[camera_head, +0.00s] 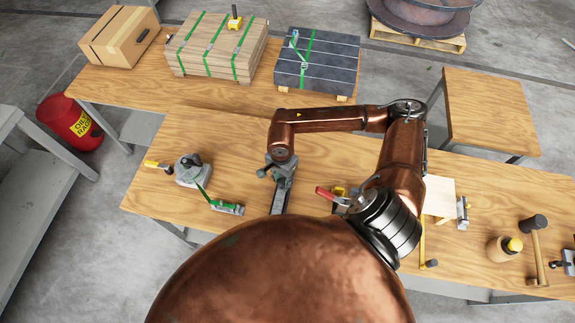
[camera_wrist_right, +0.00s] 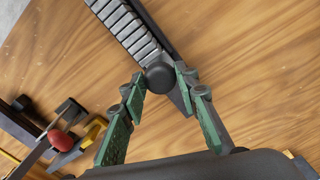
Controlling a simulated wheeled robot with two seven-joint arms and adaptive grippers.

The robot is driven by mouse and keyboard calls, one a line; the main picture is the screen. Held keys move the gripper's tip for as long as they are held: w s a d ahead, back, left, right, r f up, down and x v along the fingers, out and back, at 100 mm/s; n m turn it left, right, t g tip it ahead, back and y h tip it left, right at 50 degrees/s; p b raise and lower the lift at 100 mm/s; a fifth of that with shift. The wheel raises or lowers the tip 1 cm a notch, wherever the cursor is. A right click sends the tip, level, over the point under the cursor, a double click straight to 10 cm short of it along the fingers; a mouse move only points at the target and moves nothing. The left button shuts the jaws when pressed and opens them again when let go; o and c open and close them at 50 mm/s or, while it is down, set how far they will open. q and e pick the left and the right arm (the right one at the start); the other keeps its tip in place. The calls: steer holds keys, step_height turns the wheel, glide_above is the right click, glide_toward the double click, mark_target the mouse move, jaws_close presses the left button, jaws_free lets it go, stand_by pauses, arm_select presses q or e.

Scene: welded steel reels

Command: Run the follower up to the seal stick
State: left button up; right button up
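A grey magazine (camera_head: 278,202) lies on the workbench. In the right wrist view it slants up to the upper left, holding a stick of grey metal seals (camera_wrist_right: 126,27). The follower's dark round knob (camera_wrist_right: 160,77) sits close to the near end of the seals; whether it touches them I cannot tell. My right gripper (camera_head: 280,172) is over the magazine. In the wrist view its green fingers (camera_wrist_right: 161,78) stand on both sides of the knob, the tips appearing to press against it. The inner faces are hidden. My left gripper is out of view.
A red-handled tool (camera_head: 328,193) lies just right of the magazine. A strapping tool (camera_head: 190,170) with green strap stands to the left. A mallet (camera_head: 534,235) lies at the right. Behind are a strapped timber bundle (camera_head: 214,48) and a dark strapped stack (camera_head: 318,62).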

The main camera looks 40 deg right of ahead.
mark_target(283, 181)
steer(key=o, duration=0.4)
steer(key=shift+d, duration=0.1)
steer(key=shift+c, duration=0.2)
steer(key=shift+r+p, duration=1.3)
steer(key=shift+r, duration=2.2)
